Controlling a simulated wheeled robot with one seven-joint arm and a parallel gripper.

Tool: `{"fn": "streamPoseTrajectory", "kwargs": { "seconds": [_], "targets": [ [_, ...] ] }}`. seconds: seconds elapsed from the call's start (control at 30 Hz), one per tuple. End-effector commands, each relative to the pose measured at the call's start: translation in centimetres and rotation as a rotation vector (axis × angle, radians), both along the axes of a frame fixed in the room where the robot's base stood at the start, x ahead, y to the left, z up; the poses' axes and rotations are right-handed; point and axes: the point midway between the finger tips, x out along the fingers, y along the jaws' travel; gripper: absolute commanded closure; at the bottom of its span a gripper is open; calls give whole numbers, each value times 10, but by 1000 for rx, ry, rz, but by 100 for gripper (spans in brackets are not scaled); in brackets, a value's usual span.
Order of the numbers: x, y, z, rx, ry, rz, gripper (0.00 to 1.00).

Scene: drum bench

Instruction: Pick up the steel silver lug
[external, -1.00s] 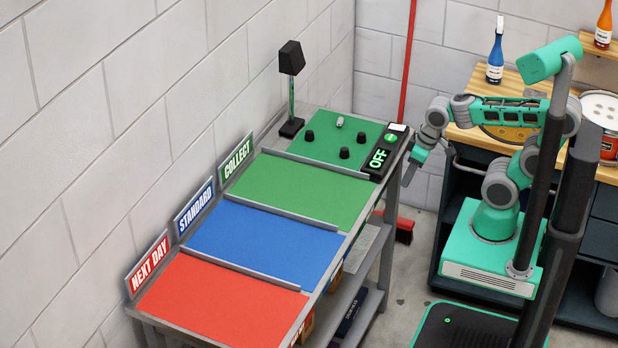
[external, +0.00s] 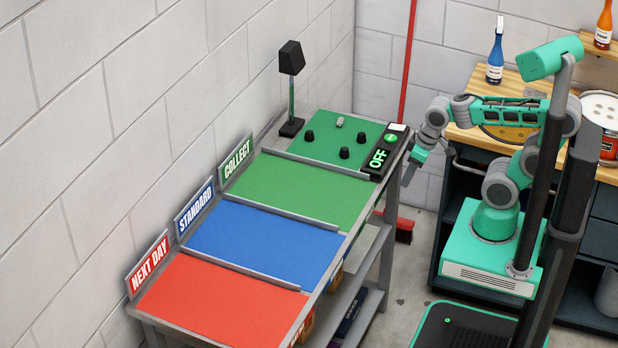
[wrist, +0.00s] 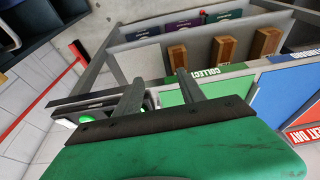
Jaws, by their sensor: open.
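A small pale silver piece (external: 340,121), which looks like the steel lug, lies on the green pad (external: 318,152) at the far end of the bench. Several black knobs or lugs stand around it, one on the left (external: 309,135) and two nearer the front. The silver piece cannot be made out in the wrist view.
A black lamp (external: 291,60) stands at the pad's left corner. Green, blue and red (external: 215,300) zones toward the front are bare. A red pole (external: 408,70) leans behind. A wooden-topped cabinet (external: 462,135) stands right.

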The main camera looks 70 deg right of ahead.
Motion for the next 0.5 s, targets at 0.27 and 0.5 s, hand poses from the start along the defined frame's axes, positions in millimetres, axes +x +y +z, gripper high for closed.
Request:
{"fn": "streamPoseTrajectory", "kwargs": {
  "seconds": [0.27,0.5],
  "targets": [
    [0,0,0,0,0,0,54],
    [7,-3,3,-14,-2,13,54]
  ]
}}
